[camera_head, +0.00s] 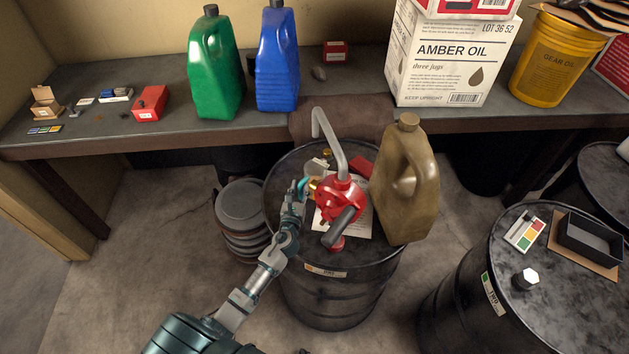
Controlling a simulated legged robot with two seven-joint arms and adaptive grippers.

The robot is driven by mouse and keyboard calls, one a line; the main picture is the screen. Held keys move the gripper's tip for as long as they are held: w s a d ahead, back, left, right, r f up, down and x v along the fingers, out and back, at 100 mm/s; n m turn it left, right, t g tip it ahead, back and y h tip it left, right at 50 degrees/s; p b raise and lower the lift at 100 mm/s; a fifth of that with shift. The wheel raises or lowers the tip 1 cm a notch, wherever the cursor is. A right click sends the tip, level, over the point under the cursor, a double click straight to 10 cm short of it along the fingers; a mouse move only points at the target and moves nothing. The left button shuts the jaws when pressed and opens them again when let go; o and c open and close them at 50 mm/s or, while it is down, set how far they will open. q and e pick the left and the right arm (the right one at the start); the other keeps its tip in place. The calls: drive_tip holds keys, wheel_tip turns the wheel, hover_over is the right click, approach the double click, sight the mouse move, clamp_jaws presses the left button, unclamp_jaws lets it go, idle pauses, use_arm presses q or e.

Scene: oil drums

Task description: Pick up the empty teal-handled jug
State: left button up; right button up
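A tan jug (405,190) with a brown cap stands upright on the middle black drum (340,285), right of a red hand pump (338,205) with a grey curved spout. On the bench are a green jug (216,70) and a blue jug (277,62), both upright and capped. I see no clearly teal handle on any jug. My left gripper (304,187) is over the middle drum, at the pump's left side by a brass-coloured part. Its fingers are small and overlap the pump, so their opening and any contact are unclear. My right gripper is out of view.
The bench (165,75) holds small boxes, an Amber Oil carton (447,55) and a yellow gear oil bucket (553,60). Stacked grey lids (240,205) stand left of the middle drum. Another drum (500,315) at right carries a black tray (590,240). Floor at left is clear.

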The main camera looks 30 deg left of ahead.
use_arm(q)
drive_tip(key=shift+w, duration=0.2)
drive_tip(key=shift+s, duration=0.1)
drive_tip(key=shift+c, duration=0.3)
drive_tip(key=shift+d, duration=0.15)
clamp_jaws()
drive_tip(key=shift+r, duration=0.1)
drive_tip(key=shift+r, duration=0.15)
